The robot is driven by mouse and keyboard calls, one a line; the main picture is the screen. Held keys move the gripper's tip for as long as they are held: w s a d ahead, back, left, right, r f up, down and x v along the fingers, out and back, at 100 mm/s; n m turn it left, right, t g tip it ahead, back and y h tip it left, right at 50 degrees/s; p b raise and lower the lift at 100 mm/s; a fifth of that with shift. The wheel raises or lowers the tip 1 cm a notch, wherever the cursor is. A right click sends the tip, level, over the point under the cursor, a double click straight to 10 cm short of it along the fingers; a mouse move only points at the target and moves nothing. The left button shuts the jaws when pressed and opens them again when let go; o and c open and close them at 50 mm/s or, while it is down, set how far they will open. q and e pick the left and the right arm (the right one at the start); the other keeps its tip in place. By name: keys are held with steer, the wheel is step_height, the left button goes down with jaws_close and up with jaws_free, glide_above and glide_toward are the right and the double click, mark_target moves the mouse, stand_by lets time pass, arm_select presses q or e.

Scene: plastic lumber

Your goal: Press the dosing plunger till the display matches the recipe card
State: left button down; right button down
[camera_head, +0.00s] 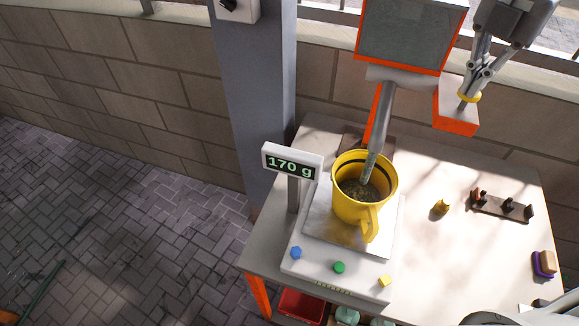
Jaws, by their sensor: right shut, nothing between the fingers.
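The dosing machine (412,35) has a grey hopper with orange edges and a grey spout angled down into a yellow jug (350,206). Dark grainy material lies in the jug. The jug stands on a scale (318,232) whose display (290,167) reads 170 g in green. A yellow ring, apparently the dosing plunger (468,96), shows on top of the orange-fronted block (455,119) right of the spout. My right gripper (466,101) is shut and empty, its tips down at this ring; contact cannot be told. My left gripper is out of view. I cannot make out a recipe card.
A grey post (254,95) stands behind the scale. A red bin (301,306) is below the front edge.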

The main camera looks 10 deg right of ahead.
steer(key=shift+r+p, duration=1.85)
steer(key=shift+r, duration=0.95)
